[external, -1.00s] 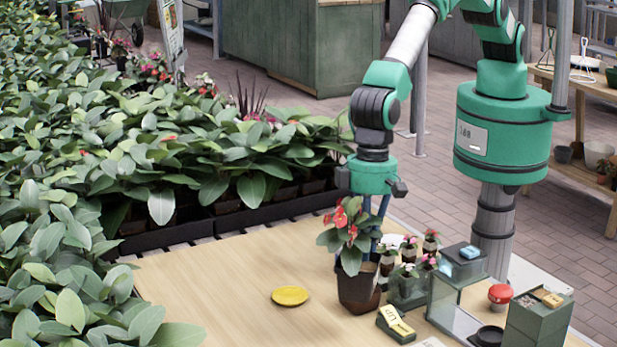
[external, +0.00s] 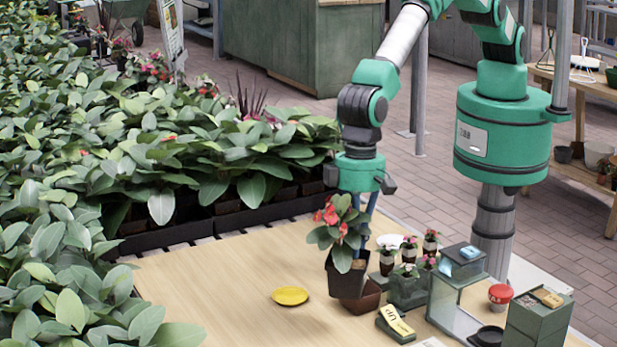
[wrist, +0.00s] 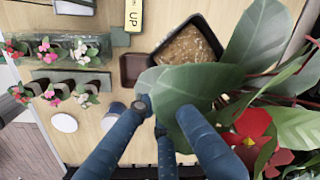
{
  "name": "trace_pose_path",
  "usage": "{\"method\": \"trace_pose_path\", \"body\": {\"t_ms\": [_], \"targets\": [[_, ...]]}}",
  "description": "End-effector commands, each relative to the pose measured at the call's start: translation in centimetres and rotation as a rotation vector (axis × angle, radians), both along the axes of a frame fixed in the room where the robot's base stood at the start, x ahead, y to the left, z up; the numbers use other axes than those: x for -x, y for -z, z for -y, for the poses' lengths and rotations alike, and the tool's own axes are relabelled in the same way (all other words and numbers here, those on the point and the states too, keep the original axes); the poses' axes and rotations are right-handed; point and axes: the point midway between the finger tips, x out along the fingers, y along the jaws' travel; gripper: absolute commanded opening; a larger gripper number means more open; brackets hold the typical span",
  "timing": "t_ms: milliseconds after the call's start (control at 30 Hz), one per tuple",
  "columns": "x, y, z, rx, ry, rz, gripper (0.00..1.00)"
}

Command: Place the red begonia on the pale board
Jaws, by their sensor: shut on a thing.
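The red begonia (external: 333,232) has red flowers, broad green leaves and a dark square pot (external: 346,281). My gripper (external: 364,212) is shut on the plant from above, its fingers partly hidden by leaves. The pot hangs slightly tilted, seemingly just above the pale wooden board (external: 220,280), in front of a brown square pot (external: 366,299). In the wrist view, a large leaf covers my gripper's fingertips (wrist: 163,108), so the exact grip is hidden. The begonia's soil (wrist: 188,48) and red petals (wrist: 250,125) also show there.
A yellow saucer (external: 290,296) lies left of the begonia. Several small potted flowers (external: 409,249), a yellow-labelled block (external: 396,322), a glass-sided stand (external: 455,290) and a red-topped jar (external: 501,296) crowd the right. The board's left part is clear, bordered by dense foliage (external: 60,180).

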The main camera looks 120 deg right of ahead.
Motion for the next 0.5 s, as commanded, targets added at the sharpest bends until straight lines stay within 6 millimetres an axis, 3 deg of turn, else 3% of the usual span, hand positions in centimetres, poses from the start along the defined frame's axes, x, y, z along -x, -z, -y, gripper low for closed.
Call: {"method": "trace_pose_path", "body": {"t_ms": [267, 500], "targets": [[-3.5, 0.2, 7.7, -0.002, -0.141, 0.003, 0.0], [-6.4, 0.2, 16.8, -0.003, -0.318, 0.002, 0.0]]}}
